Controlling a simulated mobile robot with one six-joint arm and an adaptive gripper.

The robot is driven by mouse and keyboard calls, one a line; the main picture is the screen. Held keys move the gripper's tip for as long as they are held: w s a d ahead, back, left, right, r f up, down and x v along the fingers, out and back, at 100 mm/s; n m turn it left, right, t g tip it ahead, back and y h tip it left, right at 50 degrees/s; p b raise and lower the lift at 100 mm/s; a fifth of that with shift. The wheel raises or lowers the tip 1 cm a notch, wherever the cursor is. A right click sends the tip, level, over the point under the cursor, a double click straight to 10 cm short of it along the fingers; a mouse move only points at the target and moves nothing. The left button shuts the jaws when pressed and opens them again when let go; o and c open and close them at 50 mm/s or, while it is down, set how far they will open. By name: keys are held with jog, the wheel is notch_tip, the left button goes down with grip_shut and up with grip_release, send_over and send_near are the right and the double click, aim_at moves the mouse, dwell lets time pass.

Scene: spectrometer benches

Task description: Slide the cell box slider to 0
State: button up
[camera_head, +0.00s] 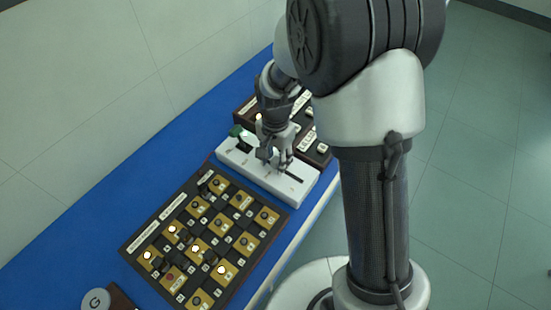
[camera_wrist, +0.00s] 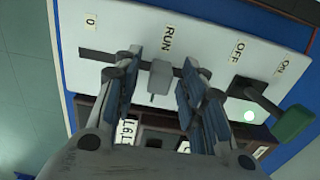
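The cell box (camera_head: 298,190) is a white box on the blue bench; its top also fills the upper part of the wrist view (camera_wrist: 120,20). A dark slot (camera_wrist: 97,55) runs along it, with labels "0" (camera_wrist: 90,19) and "RUN" (camera_wrist: 168,38). The grey slider knob (camera_wrist: 160,78) sits in the slot by RUN. My gripper (camera_wrist: 158,95) reaches down over the box with its fingers apart, one on either side of the knob, with visible gaps. In the head view my gripper (camera_head: 275,158) is above the box and hides the knob.
A green-handled lever (camera_wrist: 292,122) stands on the same box by the OFF and ON labels, close to my right finger. A dark board with gold squares (camera_head: 205,240) lies in front of the box. Another dark labelled panel (camera_head: 322,150) lies behind it.

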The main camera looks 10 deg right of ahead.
jog(key=shift+c, duration=0.2)
grip_shut()
dwell(0.5)
